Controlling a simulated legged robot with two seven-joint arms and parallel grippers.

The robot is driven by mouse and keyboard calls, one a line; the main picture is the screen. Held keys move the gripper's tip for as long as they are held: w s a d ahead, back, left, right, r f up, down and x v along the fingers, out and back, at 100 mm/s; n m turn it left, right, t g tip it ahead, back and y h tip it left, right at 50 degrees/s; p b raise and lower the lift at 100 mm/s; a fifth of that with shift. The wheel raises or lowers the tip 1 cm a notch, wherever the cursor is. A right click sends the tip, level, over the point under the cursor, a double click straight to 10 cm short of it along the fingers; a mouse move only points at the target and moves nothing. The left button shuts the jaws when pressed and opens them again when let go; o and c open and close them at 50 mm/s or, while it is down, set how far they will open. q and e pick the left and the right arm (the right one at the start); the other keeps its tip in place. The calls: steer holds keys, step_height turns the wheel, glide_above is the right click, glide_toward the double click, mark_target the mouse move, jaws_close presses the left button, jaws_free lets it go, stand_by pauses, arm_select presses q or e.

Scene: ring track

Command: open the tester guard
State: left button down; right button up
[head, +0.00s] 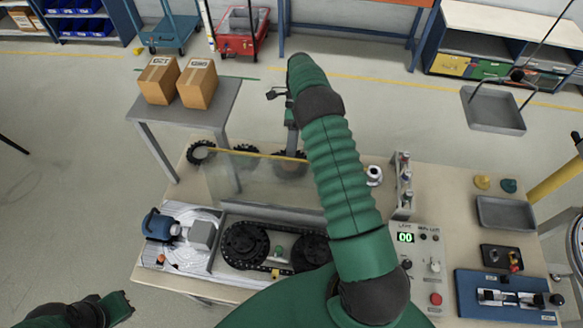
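The tester guard (245,180) is a clear, hazy panel with a yellow bar (245,152) along its far edge. It lies beyond the two dark toothed discs (245,246) of the tester, which show uncovered on its near side. My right arm crosses the middle, bends at the top and comes down to the right end of the yellow bar. My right gripper (291,148) is there, small and partly hidden by my arm; its fingers and any contact are unclear. My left gripper (118,306) is low at the left, away from the guard, its fingers not clear.
A control panel (405,260) with a green display stands right of the discs. A blue motor (158,224) is at the left. Grey trays (505,212) and a blue fixture (505,298) fill the right. A side table (190,112) bears two cartons (197,83). Floor at left is clear.

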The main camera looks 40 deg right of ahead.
steer(key=s+a+r+b, duration=0.4)
steer(key=s+a+b, duration=0.2)
steer(key=s+a, duration=0.4)
steer(key=shift+s, duration=1.25)
steer(key=shift+d, duration=0.1)
